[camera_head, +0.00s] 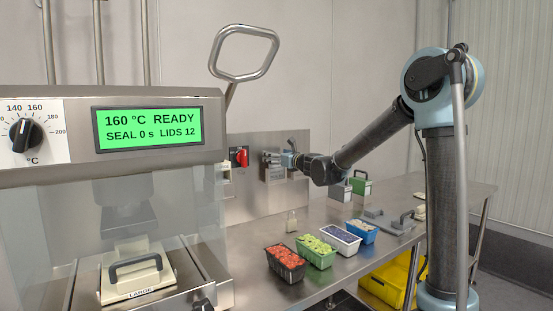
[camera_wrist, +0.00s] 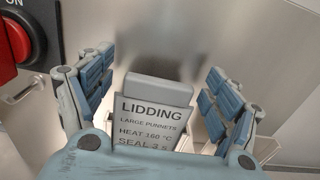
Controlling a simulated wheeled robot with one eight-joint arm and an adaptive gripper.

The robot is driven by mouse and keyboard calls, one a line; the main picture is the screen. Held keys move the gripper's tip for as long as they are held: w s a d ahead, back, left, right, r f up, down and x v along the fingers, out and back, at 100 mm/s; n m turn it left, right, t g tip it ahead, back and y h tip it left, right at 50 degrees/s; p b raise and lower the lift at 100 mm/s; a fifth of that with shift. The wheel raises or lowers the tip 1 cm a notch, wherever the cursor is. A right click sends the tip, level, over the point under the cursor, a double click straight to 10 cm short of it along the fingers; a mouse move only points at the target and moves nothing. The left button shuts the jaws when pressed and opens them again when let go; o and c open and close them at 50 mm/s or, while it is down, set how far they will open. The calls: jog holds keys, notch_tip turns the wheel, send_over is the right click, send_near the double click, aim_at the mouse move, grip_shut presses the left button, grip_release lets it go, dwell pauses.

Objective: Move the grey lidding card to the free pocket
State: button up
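The grey lidding card (camera_wrist: 150,118) stands between my gripper's fingers in the wrist view, its heading reading LIDDING, LARGE PUNNETS, HEAT 160 °C. A plain lighter grey tab (camera_wrist: 160,89) rises at its top. My gripper (camera_wrist: 155,90) is open, with blue-padded fingers on both sides and visible gaps between them and the card. Its palm hides the card's lower part. In the head view my gripper (camera_head: 274,160) is at the steel wall panel (camera_head: 258,191), right of the red switch. I cannot make out a free pocket.
The red switch (camera_head: 242,157) is close to my gripper, also at the wrist view's left edge (camera_wrist: 17,40). Filled punnets, including a red-filled black one (camera_head: 285,263), stand on the steel bench (camera_head: 250,285). The sealing machine (camera_head: 110,175) fills the left.

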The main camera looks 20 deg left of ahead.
dwell(0.4)
jog(key=v, duration=1.2)
jog(key=shift+f, duration=0.1)
dwell(0.5)
jog(key=s+d+f+n+g+h, duration=0.3)
jog(key=s+d+f+n, duration=0.5)
jog(key=s+d, duration=0.3)
jog(key=s+d+f+n+g+h, duration=0.3)
jog(key=s+d+f+n+h, duration=0.3)
jog(key=d, duration=1.1)
jog(key=s+d+f+n+g+h, duration=0.3)
jog(key=s+d+f+n, duration=0.9)
jog(key=s, duration=0.4)
notch_tip(320, 180, down, 3)
jog(key=shift+s+d+r+h, duration=0.2)
jog(key=shift+s+d+h, duration=0.05)
jog(key=shift+d+h, duration=0.6)
